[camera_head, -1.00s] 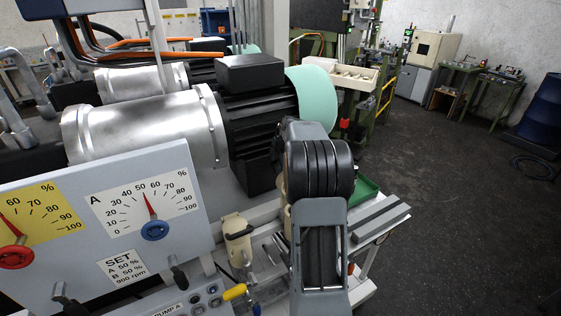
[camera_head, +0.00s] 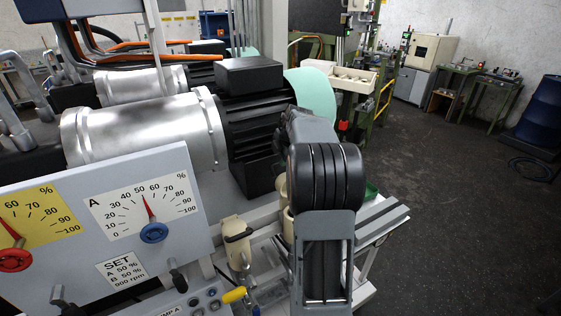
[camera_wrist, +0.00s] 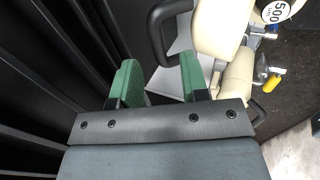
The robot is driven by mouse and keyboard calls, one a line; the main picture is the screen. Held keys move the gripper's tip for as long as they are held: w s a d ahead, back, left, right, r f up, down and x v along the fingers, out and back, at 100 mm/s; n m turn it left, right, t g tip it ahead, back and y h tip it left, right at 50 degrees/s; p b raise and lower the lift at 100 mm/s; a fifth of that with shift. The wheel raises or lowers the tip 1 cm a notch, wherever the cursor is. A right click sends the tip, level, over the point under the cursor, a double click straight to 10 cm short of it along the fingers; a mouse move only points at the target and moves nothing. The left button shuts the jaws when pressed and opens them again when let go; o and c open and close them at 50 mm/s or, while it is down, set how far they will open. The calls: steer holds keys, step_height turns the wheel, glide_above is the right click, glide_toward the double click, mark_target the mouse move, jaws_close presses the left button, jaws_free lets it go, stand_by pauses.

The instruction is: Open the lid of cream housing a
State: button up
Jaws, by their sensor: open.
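Two cream housings with black handles are in view; I cannot tell which is a. In the wrist view the nearer cream housing (camera_wrist: 221,28) is at the top, with its black handle (camera_wrist: 160,36) on its left side. The other cream housing (camera_wrist: 238,76) is below and right of it. In the head view one cream housing (camera_head: 236,240) stands left of my arm, and another (camera_head: 288,222) is partly hidden by it. My gripper (camera_wrist: 158,70) is open and empty, its green fingers just below the black handle in the picture, with no clear contact. The head view hides it.
A black ribbed motor (camera_head: 258,130) stands close behind my arm, and its dark fins fill the wrist view's left side. A yellow-handled valve (camera_head: 234,294) is at the front. A gauge panel (camera_head: 110,225) stands left. Open floor (camera_head: 450,210) lies to the right.

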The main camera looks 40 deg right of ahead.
steer(key=shift+v, duration=0.9)
